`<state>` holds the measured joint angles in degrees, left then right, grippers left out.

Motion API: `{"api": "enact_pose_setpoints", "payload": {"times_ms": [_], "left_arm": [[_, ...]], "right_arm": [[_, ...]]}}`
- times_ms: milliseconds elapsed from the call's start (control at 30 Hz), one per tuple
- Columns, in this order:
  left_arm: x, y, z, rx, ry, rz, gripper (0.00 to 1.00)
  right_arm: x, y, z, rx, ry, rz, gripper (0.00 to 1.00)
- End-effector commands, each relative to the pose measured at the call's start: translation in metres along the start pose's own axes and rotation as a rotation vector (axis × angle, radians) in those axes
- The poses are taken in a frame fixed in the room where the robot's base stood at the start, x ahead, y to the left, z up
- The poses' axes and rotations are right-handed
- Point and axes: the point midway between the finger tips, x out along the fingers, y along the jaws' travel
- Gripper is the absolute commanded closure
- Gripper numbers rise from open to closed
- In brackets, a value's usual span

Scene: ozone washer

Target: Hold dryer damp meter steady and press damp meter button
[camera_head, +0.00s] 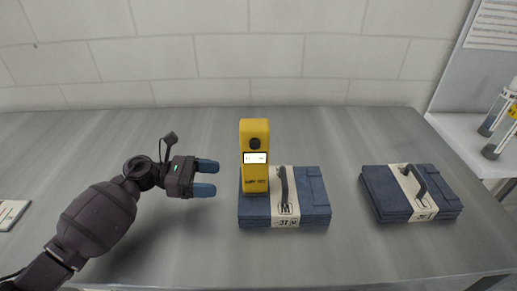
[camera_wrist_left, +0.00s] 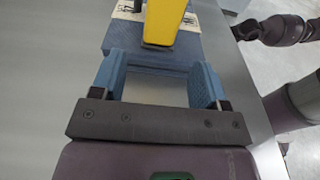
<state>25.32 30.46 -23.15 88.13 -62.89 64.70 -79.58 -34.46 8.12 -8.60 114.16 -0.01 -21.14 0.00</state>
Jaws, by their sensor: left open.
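The damp meter (camera_head: 255,182) is yellow, with a dark round button (camera_head: 254,143) and a small lit display below it. It stands upright at the left side of a folded blue stack with a pale band, either on it or in front of it. My left gripper (camera_head: 207,178) is open and empty, to the left of the meter, with its blue fingers pointing at it and a gap between. In the left wrist view the yellow meter (camera_wrist_left: 164,22) lies just beyond the open fingers. My right gripper is not seen clearly in either view.
The blue stack (camera_head: 313,203) has a dark handle on its band. A second blue stack (camera_head: 385,204) lies to the right. A pale card (camera_head: 10,213) is at the left edge. Tubes (camera_head: 491,150) stand at the far right. The grey tabletop (camera_head: 190,255) in front is clear.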

Motion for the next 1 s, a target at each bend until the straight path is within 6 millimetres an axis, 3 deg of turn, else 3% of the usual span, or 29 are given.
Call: {"api": "enact_pose_setpoints", "payload": {"times_ms": [167,600,1000], "left_arm": [[0.01,0.0,0.002,0.0,-0.003,-0.001,0.32],[0.062,0.0,0.002,-0.001,-0.003,-0.001,0.32],[0.096,0.0,-0.001,-0.001,-0.001,-0.001,0.32]], "right_arm": [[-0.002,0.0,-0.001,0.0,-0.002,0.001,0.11],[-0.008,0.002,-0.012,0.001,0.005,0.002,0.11],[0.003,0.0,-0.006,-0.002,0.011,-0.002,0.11]]}}
